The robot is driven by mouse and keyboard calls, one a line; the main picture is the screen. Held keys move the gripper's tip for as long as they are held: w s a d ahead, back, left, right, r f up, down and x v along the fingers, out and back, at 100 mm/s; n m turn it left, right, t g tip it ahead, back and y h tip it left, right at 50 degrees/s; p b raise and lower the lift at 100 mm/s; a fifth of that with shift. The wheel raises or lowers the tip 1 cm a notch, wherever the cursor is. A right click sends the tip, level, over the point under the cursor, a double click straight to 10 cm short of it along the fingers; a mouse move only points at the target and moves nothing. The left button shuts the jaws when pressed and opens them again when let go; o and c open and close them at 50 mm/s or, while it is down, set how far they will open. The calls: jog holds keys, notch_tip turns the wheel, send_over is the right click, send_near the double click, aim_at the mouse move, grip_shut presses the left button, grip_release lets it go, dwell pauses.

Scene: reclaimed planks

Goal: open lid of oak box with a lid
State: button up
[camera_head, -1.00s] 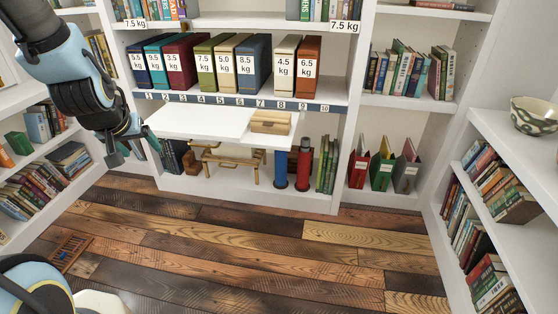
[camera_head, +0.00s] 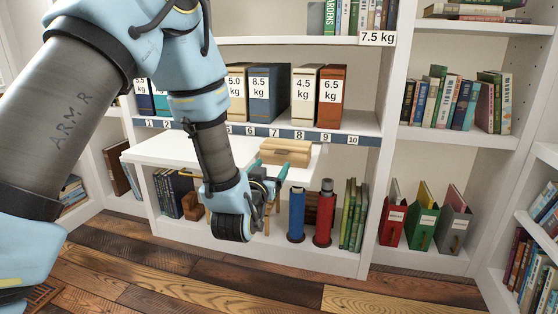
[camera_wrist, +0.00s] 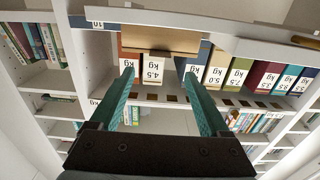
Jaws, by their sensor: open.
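The oak box (camera_head: 286,152) is a light wooden box with its lid shut. It stands near the right end of a white pull-out shelf in the head view. In the wrist view the oak box (camera_wrist: 160,40) shows at the top, beyond the fingertips. My gripper (camera_head: 267,167) is just in front of the box in the head view, with its teal fingers pointing at it. In the wrist view my gripper (camera_wrist: 160,78) has its two fingers spread wide with nothing between them. I cannot tell whether a fingertip touches the box.
The white pull-out shelf (camera_head: 165,150) is bare left of the box. Labelled binders (camera_head: 331,97) stand on the shelf behind. Below are a blue cylinder (camera_head: 297,214) and a red cylinder (camera_head: 324,212). Magazine files (camera_head: 423,227) stand at the right.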

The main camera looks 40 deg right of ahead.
aim_at(280, 153)
jog(key=x, duration=0.8)
jog(key=shift+d, duration=0.15)
jog(key=shift+r, duration=0.1)
grip_shut()
dwell(1.0)
